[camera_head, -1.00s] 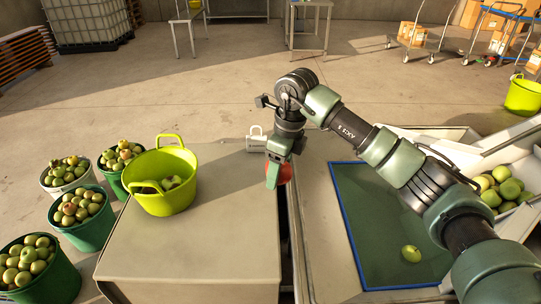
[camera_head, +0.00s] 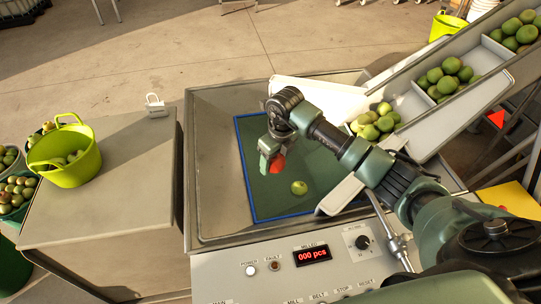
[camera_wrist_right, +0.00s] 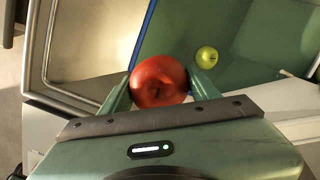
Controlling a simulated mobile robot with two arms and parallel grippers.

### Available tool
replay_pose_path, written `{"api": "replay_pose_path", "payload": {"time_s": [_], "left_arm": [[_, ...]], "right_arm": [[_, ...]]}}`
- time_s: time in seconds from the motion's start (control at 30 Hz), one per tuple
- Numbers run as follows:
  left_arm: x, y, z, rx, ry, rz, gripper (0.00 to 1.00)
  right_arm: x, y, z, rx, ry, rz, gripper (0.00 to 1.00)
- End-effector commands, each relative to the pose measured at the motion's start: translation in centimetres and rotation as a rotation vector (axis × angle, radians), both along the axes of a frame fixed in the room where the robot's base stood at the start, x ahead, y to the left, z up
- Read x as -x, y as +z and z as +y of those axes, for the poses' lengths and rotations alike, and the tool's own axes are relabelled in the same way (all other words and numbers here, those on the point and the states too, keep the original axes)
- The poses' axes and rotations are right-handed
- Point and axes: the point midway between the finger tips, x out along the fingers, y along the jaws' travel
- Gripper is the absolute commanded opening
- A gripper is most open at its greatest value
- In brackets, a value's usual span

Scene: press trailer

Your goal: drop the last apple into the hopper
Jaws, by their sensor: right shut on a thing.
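My right gripper (camera_head: 270,160) is shut on a red apple (camera_head: 277,164), which it holds over the green blue-edged mat in the metal tray (camera_head: 212,130). In the right wrist view the red apple (camera_wrist_right: 158,82) sits between both fingers, with the tray's corner to its left. A single green apple (camera_head: 299,188) lies on the mat (camera_head: 262,203), a little right of and nearer than the held one; it also shows in the wrist view (camera_wrist_right: 207,57). Several green apples (camera_head: 374,124) lie at the foot of the sloping conveyor. I cannot tell which part is named the hopper.
The conveyor (camera_head: 408,102) rises to the right. A control panel (camera_head: 240,285) reads 000 pcs in front.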

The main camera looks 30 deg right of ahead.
Motion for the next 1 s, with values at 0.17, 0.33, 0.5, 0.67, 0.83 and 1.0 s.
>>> {"api": "replay_pose_path", "payload": {"time_s": [0.17, 0.33, 0.5, 0.67, 0.83, 1.0], "left_arm": [[-0.5, -1.2, 0.3, -0.004, 0.001, -0.007, 0.88], [-0.6, -2.6, 0.5, -0.005, 0.001, -0.008, 0.88], [-0.5, -3.8, 0.4, -0.004, 0.000, -0.008, 0.88], [-0.5, -4.0, 0.4, -0.005, -0.001, -0.007, 0.88], [-0.3, -3.9, 0.3, -0.003, -0.002, -0.005, 0.88], [-0.1, -4.0, 0.0, 0.000, -0.002, -0.002, 0.88]], "right_arm": [[0.0, -1.7, 0.1, -0.002, 0.002, 0.002, 0.14], [0.0, -3.7, 0.1, -0.002, 0.001, 0.001, 0.14], [0.0, -5.5, 0.1, -0.002, 0.002, 0.000, 0.14], [0.0, -5.9, 0.1, -0.001, 0.002, 0.000, 0.14], [0.0, -5.8, 0.1, -0.001, 0.002, 0.000, 0.14], [0.0, -5.8, 0.1, -0.001, 0.002, 0.000, 0.86]]}}
